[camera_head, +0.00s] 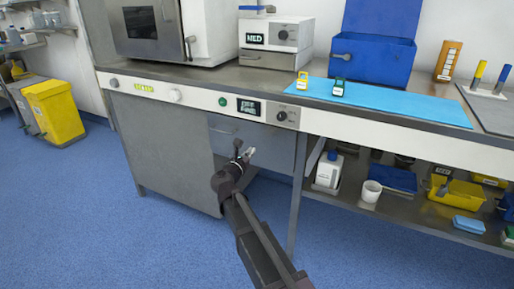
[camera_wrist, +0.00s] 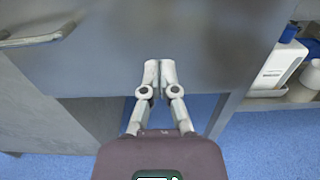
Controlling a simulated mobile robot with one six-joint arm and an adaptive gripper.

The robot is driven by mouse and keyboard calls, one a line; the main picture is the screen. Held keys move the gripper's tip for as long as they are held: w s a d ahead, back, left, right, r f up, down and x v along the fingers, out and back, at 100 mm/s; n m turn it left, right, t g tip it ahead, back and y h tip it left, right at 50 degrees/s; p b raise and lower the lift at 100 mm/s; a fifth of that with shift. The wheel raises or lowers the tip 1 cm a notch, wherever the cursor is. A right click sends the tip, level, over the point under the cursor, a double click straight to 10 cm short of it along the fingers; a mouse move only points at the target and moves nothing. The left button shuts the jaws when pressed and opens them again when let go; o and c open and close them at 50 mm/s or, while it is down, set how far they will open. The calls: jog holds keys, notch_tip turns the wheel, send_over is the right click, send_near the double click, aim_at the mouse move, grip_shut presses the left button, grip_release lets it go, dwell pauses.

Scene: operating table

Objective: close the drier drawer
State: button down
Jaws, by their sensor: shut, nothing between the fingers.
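The grey drawer (camera_head: 268,141) is under the counter, below a panel with a display and a knob, and has a bar handle at its left. Its flat front (camera_wrist: 110,55) fills much of the wrist view, with the handle (camera_wrist: 38,38) at the upper left. How far it stands out is hard to tell. My gripper (camera_head: 245,153) is in front of the drawer, right of the handle. In the wrist view its fingers (camera_wrist: 160,66) are together and empty, with the tips over the drawer front. I cannot tell whether they touch it.
A grey cabinet door (camera_head: 165,145) is left of the drawer. A table leg (camera_head: 297,185) stands at its right. The lower shelf (camera_head: 400,208) farther right holds a white bottle (camera_head: 328,170), a cup (camera_head: 371,191) and bins. The blue floor in front is clear.

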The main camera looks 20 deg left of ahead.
jog(key=s, duration=0.7)
jog(key=shift+s+a, duration=0.4)
jog(key=shift+a, duration=0.05)
jog(key=w+d+f+m+g+h, duration=0.1)
jog(key=d+f+m+g, duration=0.2)
jog(key=d+m, duration=0.5)
jog(key=d+f+m+g+h+p, duration=0.1)
jog(key=d+f+m+g+h, duration=0.2)
jog(key=d, duration=0.9)
jog(key=w+d+f+m+g, duration=0.1)
jog(key=d+f+m+g, duration=0.4)
jog(key=d, duration=0.5)
jog(key=s+d+f+m+g+y+p, duration=0.1)
jog(key=s+d+f+m+g+y, duration=0.15)
jog(key=s+d+m, duration=0.55)
jog(key=s+d+f+m+g+y+p, duration=0.15)
jog(key=s+d+m+g+y, duration=0.25)
jog(key=s+d+m, duration=0.45)
notch_tip(320, 180, up, 37)
jog(key=w+m+p, duration=0.1)
jog(key=m+p, duration=0.1)
jog(key=p, duration=3.5)
jog(key=shift+w+f, duration=0.2)
jog(key=shift+w, duration=0.2)
